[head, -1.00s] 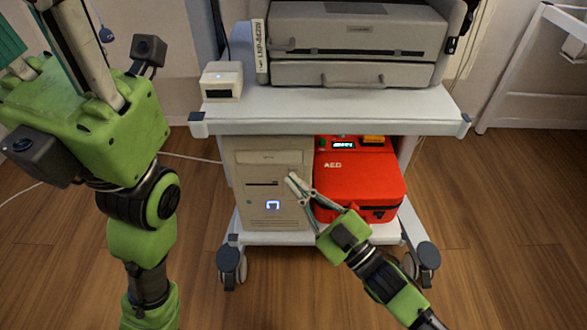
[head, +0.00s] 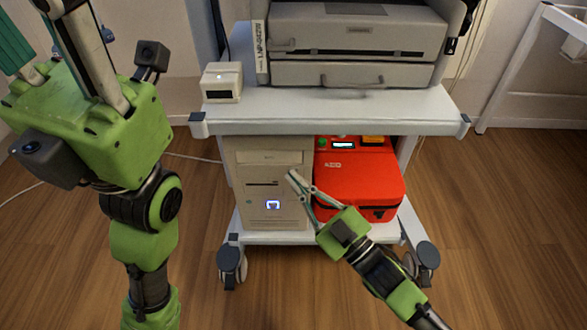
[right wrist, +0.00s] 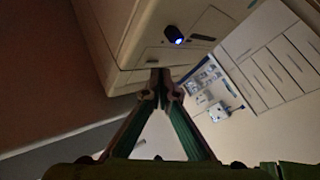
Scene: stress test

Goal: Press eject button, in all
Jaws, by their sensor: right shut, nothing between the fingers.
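The beige computer tower (head: 240,185) stands upright on the cart's lower shelf. Its front has a drive panel (head: 268,157), a dark slot (head: 263,183) and a blue-lit button (head: 273,205). An eject button is too small to make out. My right gripper (head: 291,174) is shut and empty, its tips at the upper right of the tower's front. In the right wrist view the tips (right wrist: 160,74) meet close to the tower (right wrist: 125,40); I cannot tell whether they touch. My left gripper (head: 75,60) is raised at the upper left, its fingertips out of frame.
A red AED case (head: 355,180) sits right of the tower, beside my right gripper. The cart's upper shelf (head: 330,115) overhangs both and carries a printer (head: 350,40) and a small white box (head: 221,82). The wood floor (head: 510,230) at right is clear.

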